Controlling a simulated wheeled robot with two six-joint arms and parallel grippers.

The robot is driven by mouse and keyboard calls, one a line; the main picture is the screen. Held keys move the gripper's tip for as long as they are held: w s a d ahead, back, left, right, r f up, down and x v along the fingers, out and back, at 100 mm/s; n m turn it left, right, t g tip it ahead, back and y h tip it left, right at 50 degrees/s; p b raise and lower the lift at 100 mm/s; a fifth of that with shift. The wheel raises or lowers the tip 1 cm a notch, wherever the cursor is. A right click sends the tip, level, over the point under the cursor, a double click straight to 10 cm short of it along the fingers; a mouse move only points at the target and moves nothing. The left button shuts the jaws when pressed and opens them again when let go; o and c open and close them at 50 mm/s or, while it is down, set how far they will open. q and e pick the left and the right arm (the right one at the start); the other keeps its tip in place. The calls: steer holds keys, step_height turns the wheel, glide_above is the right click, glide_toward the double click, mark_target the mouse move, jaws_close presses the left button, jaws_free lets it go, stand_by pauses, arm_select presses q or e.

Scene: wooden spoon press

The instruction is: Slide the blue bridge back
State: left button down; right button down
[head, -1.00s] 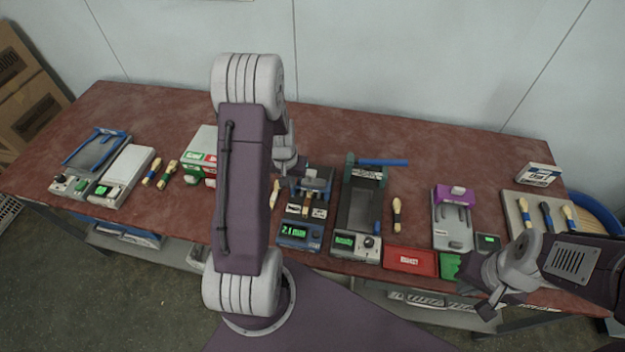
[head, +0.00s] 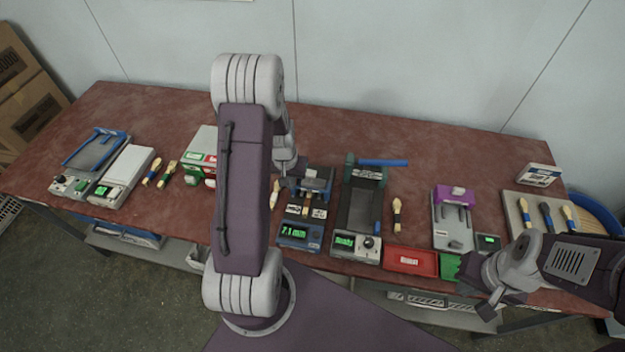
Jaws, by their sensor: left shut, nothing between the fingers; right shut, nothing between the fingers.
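The blue bridge (head: 317,180) spans the upper part of a blue gauge (head: 299,236) with a green display reading 7.1 mm, in the middle of the table. My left gripper (head: 289,176) is shut and empty, at the left end of the bridge. My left arm hides part of that area, and I cannot tell whether the fingers touch the bridge. My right gripper (head: 489,303) is shut and empty near the front right table edge, away from the bridge.
A press with a blue lever (head: 382,162) stands just right of the gauge. A red tray (head: 410,262), a purple-topped fixture (head: 454,212) and a board of brushes (head: 514,213) are further right. A blue-framed device (head: 95,150) and several brushes lie left. The table's back strip is clear.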

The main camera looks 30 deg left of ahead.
arm_select(q)
steer(key=shift+f, duration=0.15)
stand_by(0.3)
steer(key=shift+f+b, duration=0.9)
steer(key=shift+f, duration=0.1)
steer(key=shift+w, duration=0.15)
